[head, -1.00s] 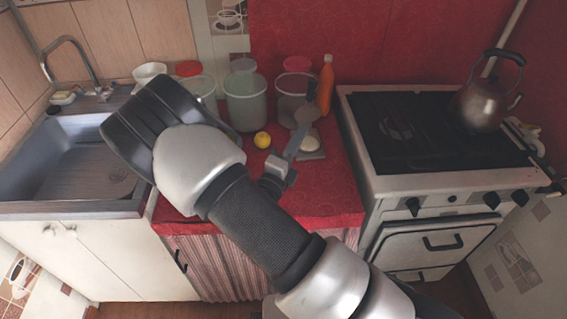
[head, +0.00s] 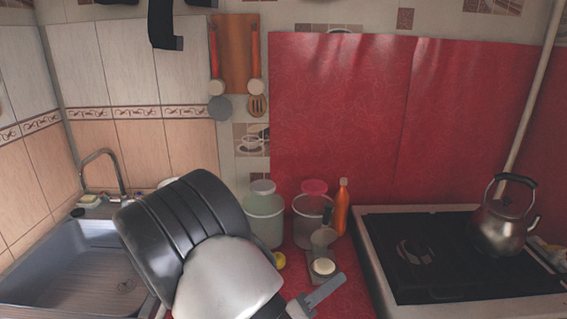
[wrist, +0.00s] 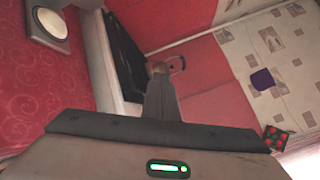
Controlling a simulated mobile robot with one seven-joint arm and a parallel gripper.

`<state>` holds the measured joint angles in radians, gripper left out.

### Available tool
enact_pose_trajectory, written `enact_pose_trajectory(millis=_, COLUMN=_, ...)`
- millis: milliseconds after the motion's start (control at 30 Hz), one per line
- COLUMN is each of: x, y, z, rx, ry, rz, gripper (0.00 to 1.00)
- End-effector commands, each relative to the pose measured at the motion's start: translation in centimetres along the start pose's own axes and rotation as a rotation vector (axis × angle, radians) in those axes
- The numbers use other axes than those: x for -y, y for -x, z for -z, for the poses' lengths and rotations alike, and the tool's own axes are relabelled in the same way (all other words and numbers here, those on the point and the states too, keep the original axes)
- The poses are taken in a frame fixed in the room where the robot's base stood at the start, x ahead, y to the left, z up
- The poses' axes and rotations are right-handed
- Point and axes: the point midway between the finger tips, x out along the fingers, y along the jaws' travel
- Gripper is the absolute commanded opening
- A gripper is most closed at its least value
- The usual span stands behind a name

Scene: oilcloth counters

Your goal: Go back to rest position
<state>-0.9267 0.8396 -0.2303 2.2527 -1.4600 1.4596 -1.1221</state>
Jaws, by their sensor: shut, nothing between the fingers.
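My gripper shows at the bottom of the head view, its grey fingers (head: 327,288) pointing up and right over the red counter, in front of a small grey kitchen scale with a round white face (head: 323,267). In the wrist view the fingers (wrist: 163,100) are together with nothing between them, pointing towards the stove side. The scale's white face (wrist: 52,23) is at the upper left there. My arm covers much of the lower middle of the head view and hides part of the counter and sink edge.
A sink (head: 75,270) is at left. Clear tubs (head: 264,220) and an orange bottle (head: 342,208) stand at the counter's back. A yellow fruit (head: 280,260) is partly hidden by my arm. A stove (head: 450,285) with a kettle (head: 503,225) is at right.

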Motion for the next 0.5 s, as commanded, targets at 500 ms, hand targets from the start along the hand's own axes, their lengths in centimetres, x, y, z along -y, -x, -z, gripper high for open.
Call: enact_pose_trajectory(millis=500, x=19.1, y=1.3, z=8.7, rx=-1.249, ry=-1.503, rz=0.338, gripper=0.00)
